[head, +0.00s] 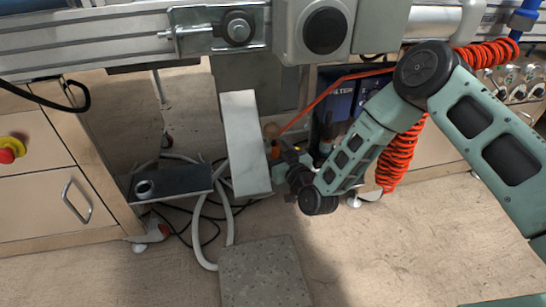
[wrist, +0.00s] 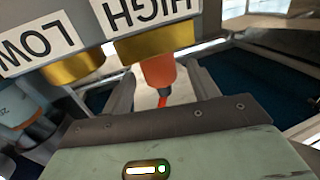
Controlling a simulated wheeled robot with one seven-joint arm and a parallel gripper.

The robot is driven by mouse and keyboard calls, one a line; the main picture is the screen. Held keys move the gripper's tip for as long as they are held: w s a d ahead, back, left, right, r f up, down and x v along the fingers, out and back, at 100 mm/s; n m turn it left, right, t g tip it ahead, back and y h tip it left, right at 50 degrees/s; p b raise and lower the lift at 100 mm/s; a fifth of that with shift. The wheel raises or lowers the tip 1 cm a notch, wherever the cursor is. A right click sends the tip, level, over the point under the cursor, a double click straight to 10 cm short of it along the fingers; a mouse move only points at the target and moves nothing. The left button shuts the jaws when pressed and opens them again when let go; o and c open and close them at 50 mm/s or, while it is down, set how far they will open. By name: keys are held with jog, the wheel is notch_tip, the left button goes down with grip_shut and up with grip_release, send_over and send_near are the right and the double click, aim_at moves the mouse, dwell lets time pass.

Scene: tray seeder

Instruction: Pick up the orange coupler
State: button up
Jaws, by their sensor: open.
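The orange coupler (wrist: 158,72) shows in the wrist view below a brass fitting (wrist: 155,38) under the label reading HIGH, which appears upside down. A red hose end shows just under it. My gripper (wrist: 163,82) is open, with one finger on each side of the coupler. I see gaps beside it and cannot tell whether either finger touches it. In the head view, my gripper (head: 283,168) is at the end of the lowered arm, and a small orange part (head: 275,150), likely the coupler, shows just above it. The arm and a pale panel hide much there.
A second brass fitting (wrist: 75,68) under the label LOW and a blue-grey coupler (wrist: 20,108) are close on the left. In the head view, a pale upright panel (head: 246,145) stands left of my gripper. A coiled orange hose (head: 398,160) hangs on the right.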

jog(key=shift+x, duration=1.05)
jog(key=c, duration=1.1)
jog(key=shift+c, duration=0.2)
jog(key=shift+r, duration=0.5)
notch_tip(320, 180, up, 3)
jog(key=p, duration=0.2)
jog(key=shift+r+p, duration=0.15)
jog(key=shift+p, duration=0.2)
jog(key=p+v, duration=0.5)
jog(key=v, duration=1.2)
jog(key=shift+s+d+f+p, duration=0.2)
jog(key=shift+f+p, duration=0.2)
